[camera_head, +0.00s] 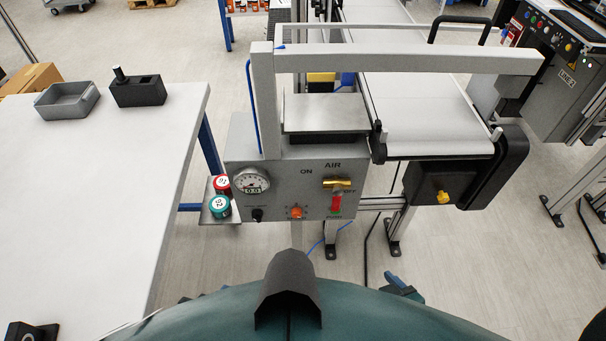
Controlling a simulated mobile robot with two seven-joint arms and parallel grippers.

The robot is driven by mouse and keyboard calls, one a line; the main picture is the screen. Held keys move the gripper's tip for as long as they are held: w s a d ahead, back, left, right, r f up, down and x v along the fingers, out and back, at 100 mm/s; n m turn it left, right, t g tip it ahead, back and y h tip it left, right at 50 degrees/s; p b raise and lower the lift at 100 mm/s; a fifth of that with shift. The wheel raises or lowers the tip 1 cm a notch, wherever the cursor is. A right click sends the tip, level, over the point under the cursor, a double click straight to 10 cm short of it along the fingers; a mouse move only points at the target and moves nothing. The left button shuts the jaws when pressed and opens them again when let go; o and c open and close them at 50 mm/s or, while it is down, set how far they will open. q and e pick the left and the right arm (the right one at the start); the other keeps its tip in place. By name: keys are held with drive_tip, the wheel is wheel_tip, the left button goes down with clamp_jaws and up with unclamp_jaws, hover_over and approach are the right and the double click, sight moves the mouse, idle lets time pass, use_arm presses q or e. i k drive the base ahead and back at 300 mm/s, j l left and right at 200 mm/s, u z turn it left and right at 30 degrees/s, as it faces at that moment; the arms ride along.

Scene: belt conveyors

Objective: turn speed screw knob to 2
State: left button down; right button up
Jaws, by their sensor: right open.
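The grey control box (240,150) stands upright in the middle of the head view. An orange knob (296,212) with small marks around it sits low on its front. A black knob (257,214) is left of it, under the round gauge (251,181). I cannot read which knob is for speed or its setting. My right gripper (403,288) shows small at the lower right, open, below and apart from the box. Of my left gripper, only a dark sliver (205,295) seems to show behind my body.
A brass valve (337,184) and red handle (337,203) share the box front. A white table (100,190) lies left, a belt conveyor (430,120) right. Open floor shows below the box.

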sight(297, 212)
drive_tip(key=i+l, duration=0.15)
drive_tip(key=l, duration=0.9)
drive_tip(key=k+l+u, duration=0.15)
drive_tip(key=l, duration=0.5)
